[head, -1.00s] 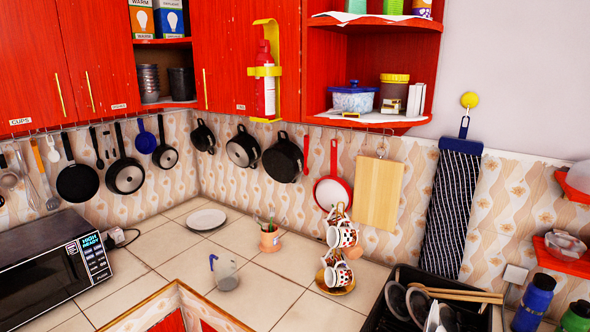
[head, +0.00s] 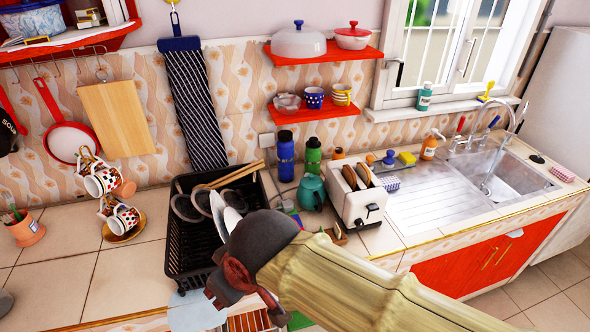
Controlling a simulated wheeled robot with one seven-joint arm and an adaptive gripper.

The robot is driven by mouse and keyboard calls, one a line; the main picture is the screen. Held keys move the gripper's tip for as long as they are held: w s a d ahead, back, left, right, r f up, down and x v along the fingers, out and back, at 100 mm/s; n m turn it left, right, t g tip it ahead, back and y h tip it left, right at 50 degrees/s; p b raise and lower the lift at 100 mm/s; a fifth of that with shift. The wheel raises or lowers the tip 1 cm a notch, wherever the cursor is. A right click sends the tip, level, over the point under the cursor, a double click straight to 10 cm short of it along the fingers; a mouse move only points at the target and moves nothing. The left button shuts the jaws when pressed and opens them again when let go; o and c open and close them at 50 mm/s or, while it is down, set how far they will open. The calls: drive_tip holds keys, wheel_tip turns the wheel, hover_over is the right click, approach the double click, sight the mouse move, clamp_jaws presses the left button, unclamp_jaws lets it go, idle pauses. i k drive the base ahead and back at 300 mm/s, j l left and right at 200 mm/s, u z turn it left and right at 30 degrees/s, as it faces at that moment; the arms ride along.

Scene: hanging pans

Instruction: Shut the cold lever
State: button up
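The sink tap (head: 503,140) stands at the right behind the steel sink (head: 520,183). A red-tipped lever (head: 461,124) is on its left and a blue-tipped lever (head: 494,121) on its right. Both levers stand up at a slant. A thin stream of water appears to run from the spout into the basin. My arm crosses the lower middle of the view, and my gripper (head: 205,303) is at the lower left by the dish rack, far from the tap. Its fingers are partly hidden, and I cannot tell whether they are open.
A black dish rack (head: 183,235), toaster (head: 357,206), teal kettle (head: 312,191) and bottles (head: 286,158) crowd the counter left of the sink. An orange soap bottle (head: 430,147) stands beside the tap. The steel drainboard (head: 425,205) is clear. A window (head: 440,50) is behind.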

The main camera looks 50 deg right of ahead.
sight(497, 117)
drive_tip(key=k+l, duration=0.2)
drive_tip(key=k+l+z, duration=0.1)
drive_tip(key=l, duration=0.3)
drive_tip(key=k+l, duration=0.25)
drive_tip(key=k+l+z, duration=0.15)
drive_tip(key=l, duration=0.4)
drive_tip(key=k+l+z, duration=0.15)
drive_tip(key=l, duration=0.45)
drive_tip(key=k+l+z, duration=0.15)
drive_tip(key=l, duration=0.45)
drive_tip(key=k+l+z, duration=0.15)
drive_tip(key=l, duration=0.45)
drive_tip(key=k+l+z, duration=0.1)
drive_tip(key=l, duration=0.55)
drive_tip(key=k+l+z, duration=0.1)
drive_tip(key=l, duration=0.6)
drive_tip(key=k+l+z, duration=0.1)
drive_tip(key=l, duration=0.55)
drive_tip(key=k+l+z, duration=0.15)
drive_tip(key=l, duration=0.55)
drive_tip(key=i+j, duration=0.15)
drive_tip(key=i, duration=0.75)
